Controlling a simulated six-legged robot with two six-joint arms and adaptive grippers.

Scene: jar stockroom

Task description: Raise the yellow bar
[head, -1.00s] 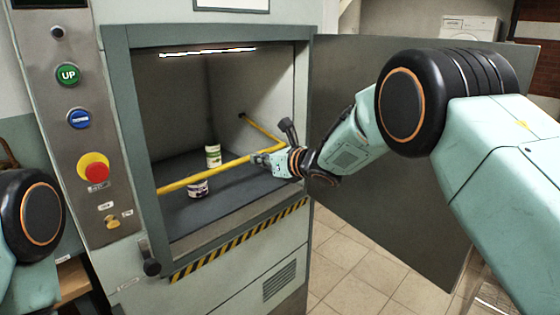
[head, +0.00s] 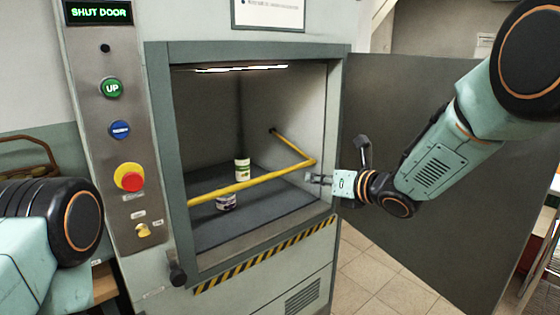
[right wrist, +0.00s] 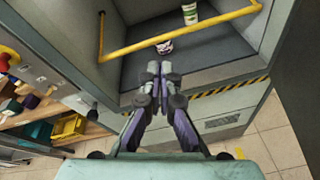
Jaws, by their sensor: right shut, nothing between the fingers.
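The yellow bar (head: 250,182) crosses the front of the lift compartment low down, then bends at the right corner and runs back to the right inner wall. In the right wrist view the bar (right wrist: 185,35) runs beyond the fingertips. My right gripper (head: 308,178) is shut and empty, just below and beside the bar's right corner, apart from it as far as I can tell. It shows in the right wrist view (right wrist: 153,68) with its fingers together. My left gripper is not in view; only part of my left arm shows.
A white-green jar (head: 242,168) and a purple-labelled jar (head: 226,202) stand on the dark compartment floor. The grey door (head: 430,150) is open at the right. The control panel has a green UP button (head: 112,88) and a lit SHUT DOOR display (head: 98,13).

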